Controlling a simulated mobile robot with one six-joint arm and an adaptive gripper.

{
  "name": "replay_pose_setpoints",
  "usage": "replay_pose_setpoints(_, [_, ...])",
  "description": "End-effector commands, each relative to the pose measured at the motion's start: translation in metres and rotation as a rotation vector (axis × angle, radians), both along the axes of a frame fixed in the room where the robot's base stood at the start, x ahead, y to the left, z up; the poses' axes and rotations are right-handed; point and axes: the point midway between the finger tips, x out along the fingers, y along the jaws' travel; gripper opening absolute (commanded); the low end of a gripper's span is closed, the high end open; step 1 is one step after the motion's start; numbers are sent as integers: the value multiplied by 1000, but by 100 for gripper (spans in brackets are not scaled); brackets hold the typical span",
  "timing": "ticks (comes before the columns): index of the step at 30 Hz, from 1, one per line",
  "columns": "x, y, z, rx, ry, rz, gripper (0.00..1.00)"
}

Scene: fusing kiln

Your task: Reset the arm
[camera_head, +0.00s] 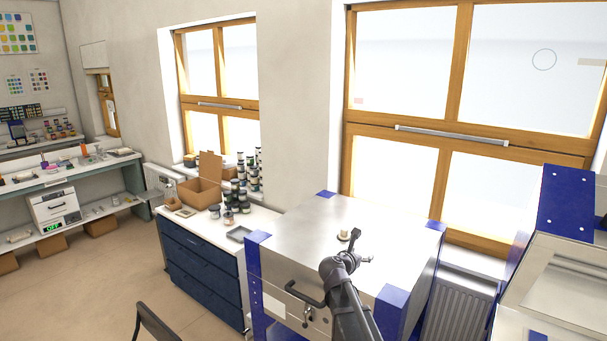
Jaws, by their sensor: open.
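My dark arm (352,308) reaches up from the bottom edge, in front of the kiln (295,225). My gripper (362,247) is small and dark at the far end of the arm, seen over the kiln's top. It is open, and I see nothing held in it. The kiln is a silver box with blue corners, a dark front handle (305,294) and a latch. A small pale knob (343,235) on its top shows right beside my gripper. I cannot tell the gap between gripper and kiln top.
A second blue and silver unit (565,210) stands close on the right. A radiator (460,306) is under the window. To the left, a blue drawer cabinet (200,265) carries jars, a cardboard box (201,192) and a grey tray (239,234). A dark chair back (155,322) is at the bottom. Open floor lies left.

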Motion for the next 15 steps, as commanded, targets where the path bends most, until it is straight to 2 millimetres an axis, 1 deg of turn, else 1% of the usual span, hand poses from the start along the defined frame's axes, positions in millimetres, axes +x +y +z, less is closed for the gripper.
replay_pose_setpoints(8, [-15,-10,-16,127,-30,-72,80])
replay_pose_setpoints(15, [-36,-21,-38,300,-72,-178,80])
